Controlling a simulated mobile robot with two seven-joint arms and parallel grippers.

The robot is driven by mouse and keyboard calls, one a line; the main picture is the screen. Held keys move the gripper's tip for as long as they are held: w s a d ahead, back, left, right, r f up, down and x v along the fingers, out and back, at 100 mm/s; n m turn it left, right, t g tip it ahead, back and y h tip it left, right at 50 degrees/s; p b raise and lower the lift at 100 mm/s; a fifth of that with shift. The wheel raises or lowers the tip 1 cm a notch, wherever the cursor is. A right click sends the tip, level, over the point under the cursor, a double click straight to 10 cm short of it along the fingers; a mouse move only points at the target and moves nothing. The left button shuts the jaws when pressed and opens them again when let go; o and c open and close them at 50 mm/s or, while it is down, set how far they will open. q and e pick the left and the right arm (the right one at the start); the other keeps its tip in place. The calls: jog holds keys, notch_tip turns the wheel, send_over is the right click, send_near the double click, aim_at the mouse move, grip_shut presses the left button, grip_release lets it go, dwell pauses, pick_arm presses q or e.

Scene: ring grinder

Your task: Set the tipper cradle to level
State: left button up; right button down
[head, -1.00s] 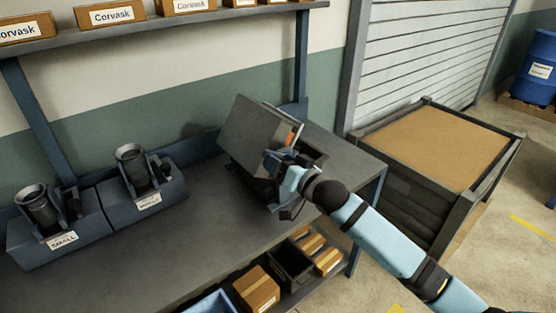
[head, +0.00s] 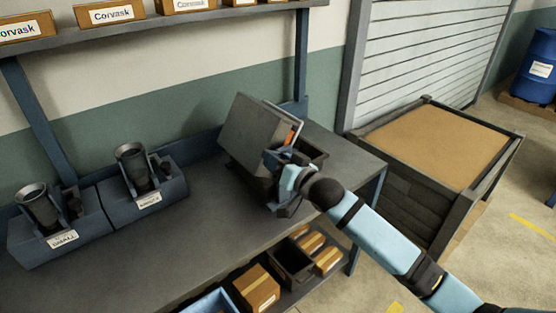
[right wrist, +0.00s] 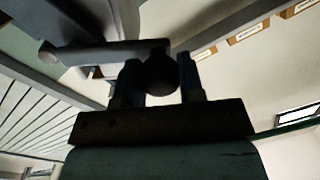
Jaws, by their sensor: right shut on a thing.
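The tipper cradle (head: 258,128), a grey box-like unit with a broad flat panel, stands tilted on the right part of the bench. An orange patch shows by its edge. My right gripper (head: 277,162) is at the cradle's near right side. In the right wrist view its two fingers are shut on a dark round knob (right wrist: 160,78), at the end of a grey bar (right wrist: 100,53) running left. The gripper and wrist hide part of the cradle's lower side. My left gripper is not in view.
Two blue blocks holding dark cylinders, a left one (head: 62,243) and a right one (head: 150,197), stand on the bench (head: 200,235). A shelf with boxes (head: 110,14) runs above. A large crate (head: 430,210) stands right of the bench. The front middle of the bench is clear.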

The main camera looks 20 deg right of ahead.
notch_tip(320, 180, down, 10)
jog(key=f+n, duration=0.1)
jog(key=n, duration=1.1)
jog(key=w+d+f+n+h+b, duration=0.2)
jog(key=d+f+n, duration=0.2)
jog(key=d+n, duration=0.3)
jog(key=shift+w+d+f+n, duration=0.25)
jog(key=shift+w+n, duration=0.1)
jog(key=shift+n, duration=1.85)
jog(key=c, duration=0.7)
grip_release()
jog(key=shift+d, duration=0.1)
jog(key=shift+c, duration=0.2)
